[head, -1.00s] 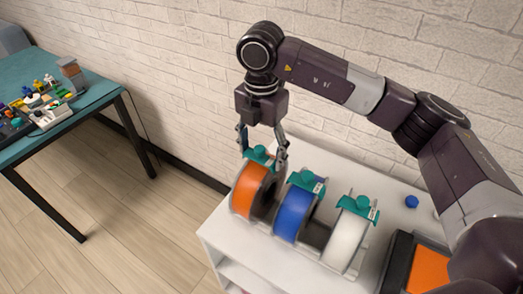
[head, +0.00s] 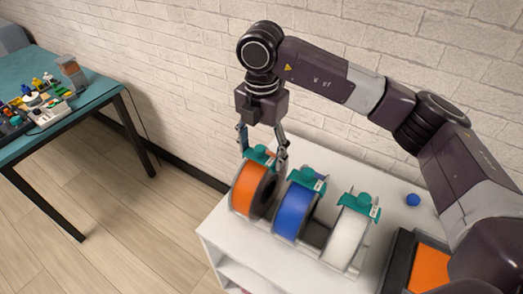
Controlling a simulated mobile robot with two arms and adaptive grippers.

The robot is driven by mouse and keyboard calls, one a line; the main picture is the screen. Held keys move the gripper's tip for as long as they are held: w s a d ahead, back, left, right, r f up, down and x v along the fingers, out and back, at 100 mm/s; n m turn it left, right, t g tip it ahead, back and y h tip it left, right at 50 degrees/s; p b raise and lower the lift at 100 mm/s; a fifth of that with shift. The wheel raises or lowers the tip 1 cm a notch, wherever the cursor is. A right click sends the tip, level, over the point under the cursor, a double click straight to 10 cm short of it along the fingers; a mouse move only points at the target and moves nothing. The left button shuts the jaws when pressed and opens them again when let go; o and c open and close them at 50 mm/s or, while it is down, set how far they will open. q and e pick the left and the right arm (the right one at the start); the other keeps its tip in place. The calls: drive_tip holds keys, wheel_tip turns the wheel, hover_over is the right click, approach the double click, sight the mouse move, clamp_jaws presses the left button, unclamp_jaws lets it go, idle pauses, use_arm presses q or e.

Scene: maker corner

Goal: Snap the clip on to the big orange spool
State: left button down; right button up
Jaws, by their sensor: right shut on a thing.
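The big orange spool (head: 247,189) stands upright at the left end of a row of spools on the white shelf unit. A teal clip (head: 259,155) sits at the top of the orange spool, between the fingers of my right gripper (head: 262,157). My right gripper points down from above and is shut on this clip. The fingers partly hide the clip, and I cannot tell whether it is fully seated on the rim. My left gripper is not in view.
A blue spool (head: 293,212) and a white spool (head: 346,238), each with a teal clip on top, stand close to the right. A black-framed orange bin (head: 430,270) and a small blue object (head: 412,200) lie farther right. A brick wall (head: 190,80) rises behind.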

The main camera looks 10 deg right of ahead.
drive_tip(key=shift+f+b, duration=0.3)
idle(0.4)
drive_tip(key=o, duration=0.9)
drive_tip(key=shift+c, duration=0.2)
drive_tip(key=shift+o, duration=0.6)
drive_tip(key=o, duration=0.3)
drive_tip(key=shift+o, duration=0.2)
drive_tip(key=shift+r, duration=0.15)
drive_tip(key=shift+r+p, duration=1.95)
drive_tip(key=shift+r, duration=1.5)
